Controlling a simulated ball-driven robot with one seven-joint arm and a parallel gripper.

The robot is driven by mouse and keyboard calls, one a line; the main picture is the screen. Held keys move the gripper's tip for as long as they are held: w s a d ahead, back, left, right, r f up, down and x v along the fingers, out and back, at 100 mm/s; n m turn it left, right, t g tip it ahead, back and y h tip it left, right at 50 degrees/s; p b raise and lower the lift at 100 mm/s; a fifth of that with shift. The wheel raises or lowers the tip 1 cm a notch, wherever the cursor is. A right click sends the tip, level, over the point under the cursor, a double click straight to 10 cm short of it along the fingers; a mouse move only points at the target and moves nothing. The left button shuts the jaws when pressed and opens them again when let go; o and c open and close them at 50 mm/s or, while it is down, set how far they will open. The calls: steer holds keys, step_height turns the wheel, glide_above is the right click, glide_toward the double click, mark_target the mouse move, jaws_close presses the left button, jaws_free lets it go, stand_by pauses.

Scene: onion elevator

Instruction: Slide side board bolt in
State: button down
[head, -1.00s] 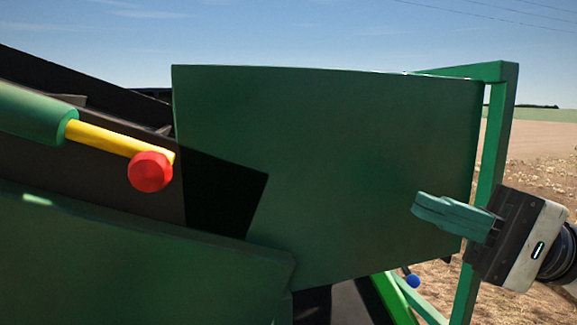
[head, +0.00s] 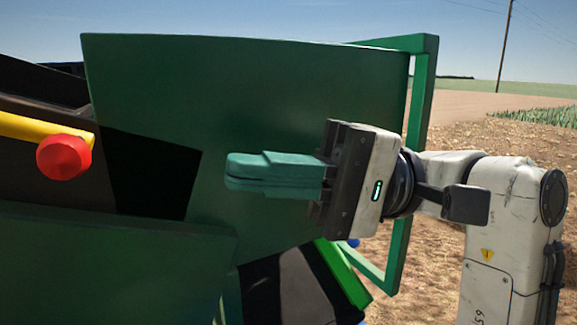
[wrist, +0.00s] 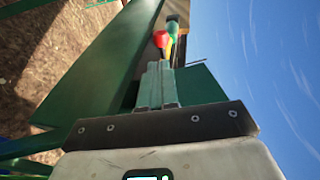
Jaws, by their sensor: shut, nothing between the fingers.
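A red round knob (head: 64,157) sits at the end of a yellow rod (head: 25,128) at the left of the head view. In the wrist view the red knob (wrist: 160,40) shows just beyond my fingertips, with the yellow rod (wrist: 173,28) behind it. The large green side board (head: 250,95) stands upright behind my gripper. My gripper (head: 230,172) is shut and empty in front of the board, its fingers pointing left towards the knob and apart from it. I cannot tell for sure which part is the bolt.
A lower green panel (head: 110,260) slants below the knob. A green frame post (head: 405,215) stands at the board's right. A blue knob (head: 354,242) is partly hidden beneath my wrist. The space between my fingertips and the red knob looks clear.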

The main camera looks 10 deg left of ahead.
mark_target(59, 141)
steer(key=x, duration=0.8)
steer(key=shift+s+a+p, duration=0.2)
steer(key=shift+a+p, duration=0.15)
steer(key=shift+p, duration=0.05)
steer(key=shift+r, duration=0.1)
steer(key=s+a+r+p, duration=0.1)
steer(key=a, duration=0.1)
steer(key=s+a+r+p, duration=0.1)
steer(key=s+p, duration=0.1)
steer(key=shift+a+r+p, duration=0.15)
steer(key=shift+a+p, duration=0.15)
steer(key=shift+a, duration=0.2)
steer(key=shift+s, duration=0.1)
steer(key=shift+f, duration=0.2)
